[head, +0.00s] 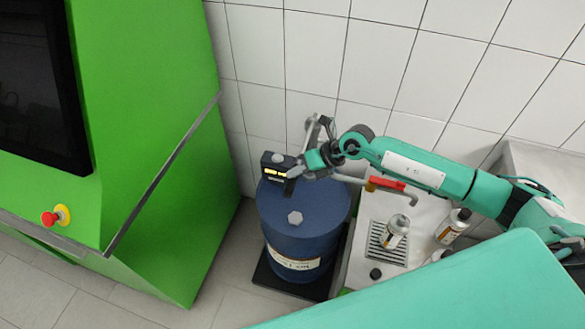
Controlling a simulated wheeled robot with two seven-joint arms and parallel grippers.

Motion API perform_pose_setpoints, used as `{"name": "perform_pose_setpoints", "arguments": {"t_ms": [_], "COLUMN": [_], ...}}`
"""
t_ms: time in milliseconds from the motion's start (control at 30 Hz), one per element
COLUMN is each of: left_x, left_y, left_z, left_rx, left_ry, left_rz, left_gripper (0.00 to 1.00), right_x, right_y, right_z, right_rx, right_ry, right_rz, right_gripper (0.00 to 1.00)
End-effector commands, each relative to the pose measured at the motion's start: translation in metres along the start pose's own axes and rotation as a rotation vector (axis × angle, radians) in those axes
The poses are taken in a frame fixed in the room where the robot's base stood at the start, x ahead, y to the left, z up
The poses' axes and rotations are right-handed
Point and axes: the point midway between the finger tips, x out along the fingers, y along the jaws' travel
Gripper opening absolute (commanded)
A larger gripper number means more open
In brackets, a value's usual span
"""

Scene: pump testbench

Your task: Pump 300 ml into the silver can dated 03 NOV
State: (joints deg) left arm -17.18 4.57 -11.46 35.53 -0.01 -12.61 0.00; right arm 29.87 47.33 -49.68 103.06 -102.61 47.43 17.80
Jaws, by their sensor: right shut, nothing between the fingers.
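A blue drum (305,226) stands upright with a pump on top. The pump has a small black display unit (274,163) with lit yellow digits too small to read. A pipe leads right to a red-handled nozzle (386,184) with a bent spout. A silver can (395,234) stands on the drain grate (376,246) below the spout. My left gripper is not in view.
A green machine (160,150) with a dark screen and a red emergency button (50,218) fills the left. A tiled wall is behind. The drum stands on a black base. A small black knob (375,274) is before the grate.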

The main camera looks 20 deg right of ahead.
Motion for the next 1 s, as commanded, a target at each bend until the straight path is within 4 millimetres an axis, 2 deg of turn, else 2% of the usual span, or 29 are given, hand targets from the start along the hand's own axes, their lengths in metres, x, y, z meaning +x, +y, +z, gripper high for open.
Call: {"name": "perform_pose_setpoints", "arguments": {"t_ms": [1000], "left_x": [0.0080], "left_y": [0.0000], "left_z": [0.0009], "left_rx": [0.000], "left_ry": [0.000], "left_rz": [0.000], "left_gripper": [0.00], "right_x": [0.0094], "right_y": [-0.0064], "right_z": [-0.0073], "right_rx": [0.001], "right_ry": [0.002], "right_rz": [0.000], "right_gripper": [0.00]}}
